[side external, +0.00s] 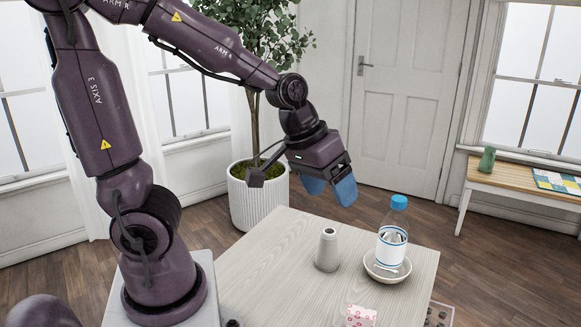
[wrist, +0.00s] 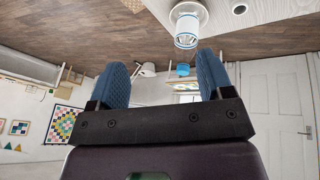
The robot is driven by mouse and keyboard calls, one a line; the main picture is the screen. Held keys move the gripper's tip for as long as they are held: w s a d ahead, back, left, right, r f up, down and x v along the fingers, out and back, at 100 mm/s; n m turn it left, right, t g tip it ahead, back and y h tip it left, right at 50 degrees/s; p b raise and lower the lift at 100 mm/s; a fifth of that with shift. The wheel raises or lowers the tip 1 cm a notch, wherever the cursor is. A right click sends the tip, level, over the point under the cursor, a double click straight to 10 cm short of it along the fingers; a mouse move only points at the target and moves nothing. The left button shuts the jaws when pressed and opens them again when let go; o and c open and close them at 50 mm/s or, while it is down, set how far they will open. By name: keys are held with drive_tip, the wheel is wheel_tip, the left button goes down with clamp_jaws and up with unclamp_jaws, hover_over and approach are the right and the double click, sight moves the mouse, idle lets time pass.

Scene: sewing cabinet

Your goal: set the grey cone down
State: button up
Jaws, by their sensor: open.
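The grey cone (side external: 327,250) stands upright on the pale wooden table (side external: 265,262), left of the bottle and apart from it. It has a narrow flat top and a wider base. My gripper (side external: 331,194) is above the table's far side, higher than the cone and clear of it. Its blue fingers are apart with nothing between them, as the wrist view (wrist: 162,72) also shows. A small round dark-centred shape (wrist: 240,9) shows at the top of the wrist view; I cannot tell whether it is the cone.
A clear bottle with a blue cap (side external: 399,203) stands in a shallow bowl (side external: 373,273) right of the cone. A pink-patterned item (side external: 361,315) is at the table's near edge. A potted plant (side external: 258,200) stands behind the table. The table's left part is bare.

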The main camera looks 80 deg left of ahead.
drive_tip(key=s+d+r+m+t+y, duration=0.1)
drive_tip(key=s+d+r+m, duration=0.3)
drive_tip(key=s+r, duration=0.2)
drive_tip(key=shift+s+r, duration=0.3)
drive_tip(key=shift+s, duration=0.75)
